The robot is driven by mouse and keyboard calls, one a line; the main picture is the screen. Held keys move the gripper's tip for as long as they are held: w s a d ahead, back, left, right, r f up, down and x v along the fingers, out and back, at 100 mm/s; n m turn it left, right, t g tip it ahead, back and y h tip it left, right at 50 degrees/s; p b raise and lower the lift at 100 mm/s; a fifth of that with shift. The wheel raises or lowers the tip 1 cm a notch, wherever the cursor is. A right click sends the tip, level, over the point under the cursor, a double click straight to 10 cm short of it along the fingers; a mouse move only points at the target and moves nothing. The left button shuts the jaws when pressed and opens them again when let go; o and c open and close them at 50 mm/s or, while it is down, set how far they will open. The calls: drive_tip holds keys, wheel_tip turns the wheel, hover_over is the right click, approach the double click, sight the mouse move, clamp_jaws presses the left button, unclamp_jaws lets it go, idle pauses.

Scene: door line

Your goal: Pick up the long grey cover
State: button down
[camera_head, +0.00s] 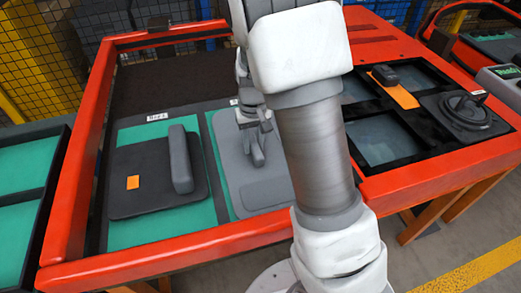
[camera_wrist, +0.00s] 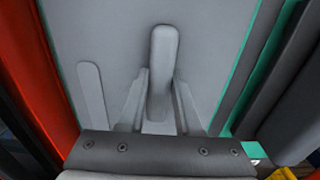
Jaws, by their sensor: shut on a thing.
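The long grey cover (camera_head: 236,168) is a light grey plate with rounded corners, lying over a green-floored bay in the red-framed table. In the wrist view the cover (camera_wrist: 215,55) fills most of the picture, with an upright bar handle (camera_wrist: 162,60) in the middle and a low raised rib at left. My gripper (camera_head: 255,148) is above the cover. In the wrist view my gripper (camera_wrist: 160,85) has one finger on each side of the handle, shut on it. My arm hides the cover's right side in the head view. I cannot tell whether the cover is lifted.
A dark grey cover (camera_head: 145,185) with a handle and orange label lies in the bay at left. The red table frame (camera_head: 180,246) runs along the front. Dark-framed windows, an orange piece (camera_head: 397,92) and a round-handled dark part (camera_head: 466,110) are at right.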

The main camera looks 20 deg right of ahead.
drive_tip(key=shift+r, duration=0.1)
idle(0.3)
wheel_tip(320, 180, up, 13)
drive_tip(key=p, duration=0.6)
wheel_tip(320, 180, up, 13)
drive_tip(key=p, duration=1.1)
hover_over(254, 143)
drive_tip(key=shift+r, duration=0.1)
